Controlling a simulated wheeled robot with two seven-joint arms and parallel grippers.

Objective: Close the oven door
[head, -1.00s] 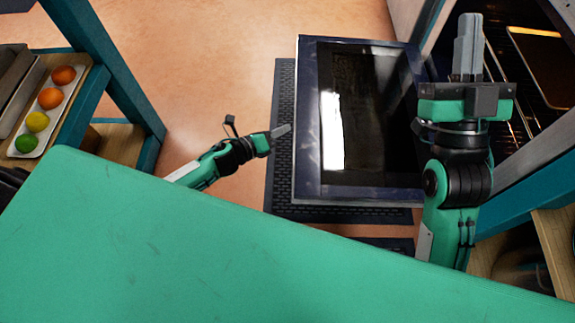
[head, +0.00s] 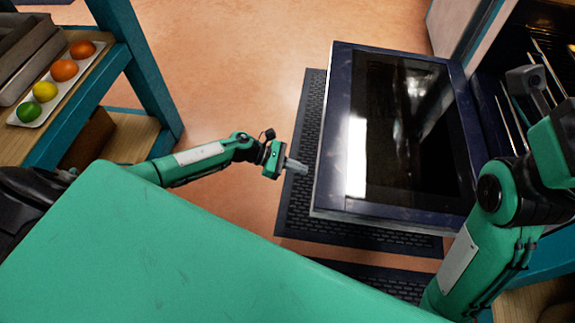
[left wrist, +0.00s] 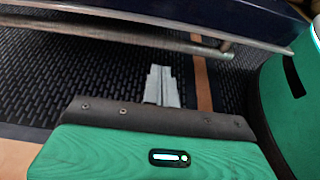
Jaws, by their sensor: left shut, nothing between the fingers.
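The oven door (head: 330,140) is swung down and open, its dark glass facing up. It juts out from the oven (head: 535,50) at the right. My left gripper (head: 297,166) is shut and empty, just off the door's outer left edge. In the left wrist view its fingers (left wrist: 162,86) point toward a metal bar (left wrist: 120,32), which looks like the door handle, under the dark blue door edge (left wrist: 230,14). I cannot tell whether they touch it. My right gripper (head: 530,82) is by the oven opening, above the door's hinge side; its finger gap is unclear.
A black mat (head: 300,200) lies on the floor under the door. My green body top fills the lower left. A shelf (head: 65,110) at the left holds a tray (head: 40,112) of fruit. The orange floor (head: 240,70) beyond the left arm is clear.

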